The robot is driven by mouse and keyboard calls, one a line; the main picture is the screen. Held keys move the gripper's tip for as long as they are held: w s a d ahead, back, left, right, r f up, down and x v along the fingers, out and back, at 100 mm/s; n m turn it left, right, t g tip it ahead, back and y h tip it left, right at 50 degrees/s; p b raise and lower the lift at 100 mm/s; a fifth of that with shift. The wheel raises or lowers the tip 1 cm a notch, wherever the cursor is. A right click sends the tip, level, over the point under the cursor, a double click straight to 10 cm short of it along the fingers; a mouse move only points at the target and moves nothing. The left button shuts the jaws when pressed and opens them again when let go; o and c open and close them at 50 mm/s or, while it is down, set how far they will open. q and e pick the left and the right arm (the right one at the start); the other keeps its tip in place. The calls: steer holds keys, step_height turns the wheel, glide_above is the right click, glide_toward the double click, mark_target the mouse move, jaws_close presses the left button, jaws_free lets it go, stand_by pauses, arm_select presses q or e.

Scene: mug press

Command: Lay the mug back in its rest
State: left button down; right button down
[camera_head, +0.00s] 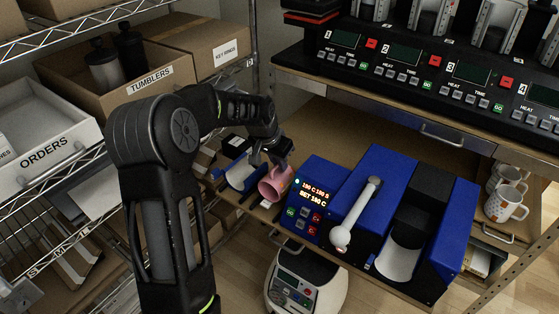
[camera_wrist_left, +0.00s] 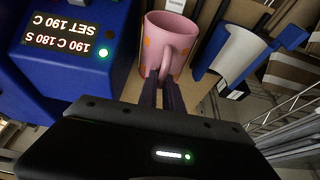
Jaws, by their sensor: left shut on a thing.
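A pink mug (camera_head: 273,186) with orange marks is beside the left side of the blue press in the head view. My left gripper (camera_head: 278,160) is shut on the mug's handle; the wrist view shows its two fingers (camera_wrist_left: 162,92) together at the handle of the mug (camera_wrist_left: 168,38). A blue holder with a white curved cradle, which looks like the rest (camera_head: 241,178), is just left of the mug. In the wrist view this rest (camera_wrist_left: 240,52) is empty, right of the mug and apart from it. My right gripper is out of view.
The blue press (camera_head: 358,180) with a lit display and a grey lever (camera_head: 357,215) stands close right of the mug. White patterned mugs (camera_head: 506,202) are at the far right. A tumblers box (camera_head: 140,83) and wire shelves are on the left.

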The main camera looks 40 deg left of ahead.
mark_target(280, 172)
arm_select(q)
steer(key=shift+f+b, duration=0.8)
steer(key=shift+f, duration=0.7)
steer(key=c, duration=1.4)
jaws_free()
steer(key=shift+c, duration=0.2)
steer(key=shift+o, duration=0.3)
steer(key=o, duration=1.3)
steer(key=shift+o, duration=0.3)
steer(key=shift+d+f, duration=0.1)
steer(key=shift+d, duration=0.05)
